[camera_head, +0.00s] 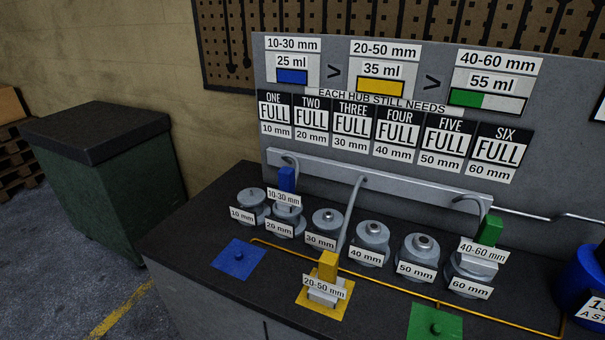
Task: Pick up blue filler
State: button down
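The blue filler (287,179) has a blue block on top and a "10-30 mm" label below it. It stands upright at the second hub (289,222), labelled 20 mm, and appears seated on it. A grey hose reaches down to it from the rail behind. My gripper is not in view.
The yellow filler (328,265) stands on its yellow pad. The green filler (489,230) is at the 60 mm hub; the green pad (422,323) is bare. A yellow strip (390,291) runs across the bench. A blue drum (585,285) stands at right. All six cards read FULL.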

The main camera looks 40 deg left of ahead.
aim_at(286, 200)
jog(key=u, duration=1.15)
